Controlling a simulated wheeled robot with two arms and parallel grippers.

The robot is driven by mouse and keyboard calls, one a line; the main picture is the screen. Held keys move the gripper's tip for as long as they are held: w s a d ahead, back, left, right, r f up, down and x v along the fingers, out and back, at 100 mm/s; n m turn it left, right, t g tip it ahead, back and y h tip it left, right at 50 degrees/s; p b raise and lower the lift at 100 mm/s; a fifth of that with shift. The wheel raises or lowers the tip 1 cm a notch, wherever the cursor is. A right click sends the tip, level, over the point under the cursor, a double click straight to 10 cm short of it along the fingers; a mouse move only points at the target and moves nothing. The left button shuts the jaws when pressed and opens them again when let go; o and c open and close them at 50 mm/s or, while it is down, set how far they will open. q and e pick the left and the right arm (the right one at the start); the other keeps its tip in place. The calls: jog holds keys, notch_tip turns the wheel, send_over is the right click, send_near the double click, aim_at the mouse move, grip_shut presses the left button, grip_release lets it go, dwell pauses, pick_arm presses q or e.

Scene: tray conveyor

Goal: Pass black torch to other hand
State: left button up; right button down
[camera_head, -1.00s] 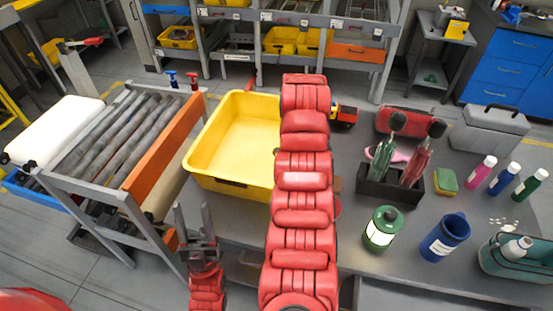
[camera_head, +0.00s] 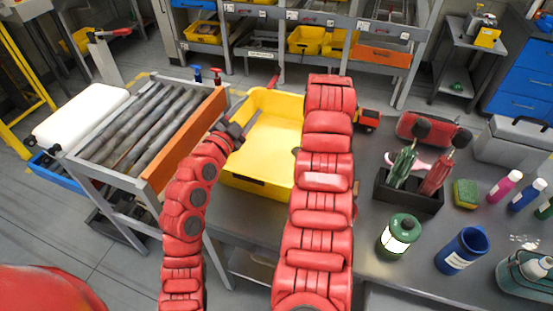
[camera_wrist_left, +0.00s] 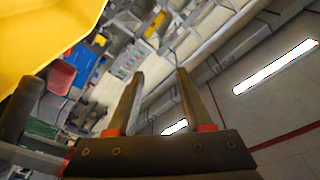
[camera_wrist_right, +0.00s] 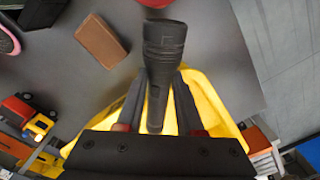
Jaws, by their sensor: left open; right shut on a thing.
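The black torch (camera_wrist_right: 164,42) shows in the right wrist view, its wide head pointing away from the wrist and its thin body between the fingers. My right gripper (camera_wrist_right: 158,85) is shut on it. In the head view the torch and right gripper are hidden behind my right arm. My left gripper (camera_head: 249,121) is at the left side of the yellow bin in the head view. Its two fingers stand apart and empty in the left wrist view (camera_wrist_left: 159,78), and no torch shows there.
The yellow bin (camera_head: 255,184) stands on the grey table beside a roller conveyor (camera_head: 140,128) with an orange side. A brown block (camera_wrist_right: 101,41) lies on the table.

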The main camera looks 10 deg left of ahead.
pick_arm(q)
jog(key=s+d+f+m+g+h, duration=0.1)
jog(key=s+d+f+m+g, duration=0.1)
jog(key=s+d+m+g, duration=0.5)
jog(key=s+d+f+m+g+h, duration=0.1)
jog(key=s+d+f+m+g, duration=0.15)
jog(key=s+m+g, duration=0.4)
jog(key=w+d+f+m+t, duration=0.1)
jog(key=w+d+f, duration=0.2)
jog(key=w+d+f+m+t, duration=0.1)
jog(key=w+d+f, duration=0.2)
jog(key=shift+w+d+f, duration=0.35)
jog(key=shift+w+d, duration=0.05)
jog(key=shift+w+d+f+t, duration=0.1)
jog(key=shift+w+d+t, duration=0.05)
jog(key=shift+d+t, duration=0.1)
pick_arm(e)
jog(key=shift+a, duration=0.1)
